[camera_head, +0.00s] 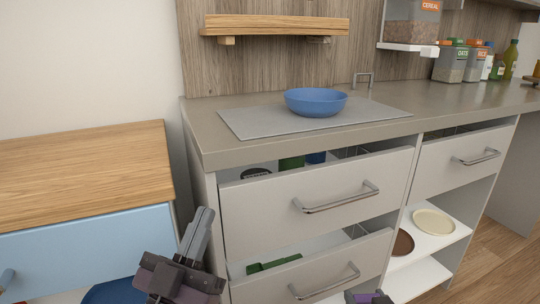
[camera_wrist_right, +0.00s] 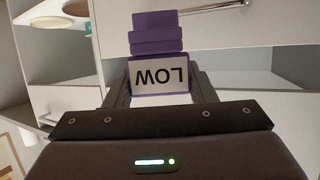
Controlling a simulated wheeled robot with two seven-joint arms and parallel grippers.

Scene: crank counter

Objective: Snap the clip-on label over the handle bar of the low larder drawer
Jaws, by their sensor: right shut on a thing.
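The purple clip-on label (camera_wrist_right: 158,45) has a white face reading LOW, upside down in the right wrist view. My right gripper (camera_wrist_right: 160,88) is shut on it. In the head view only a bit of this gripper (camera_head: 380,297) shows at the bottom edge, in front of the low drawer. The low larder drawer (camera_head: 310,270) is partly open, with a metal handle bar (camera_head: 325,283). In the right wrist view the bar (camera_wrist_right: 225,8) runs right from behind the label's far end; whether they touch is unclear. My left gripper (camera_head: 197,232) is left of the drawers, its jaw gap unclear.
The upper drawer (camera_head: 320,195) is also partly open, with its own handle (camera_head: 340,197). Right of the drawers are shelves with plates (camera_head: 434,221). A blue bowl (camera_head: 316,101) stands on the counter. A blue-fronted cabinet (camera_head: 85,250) is at the left.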

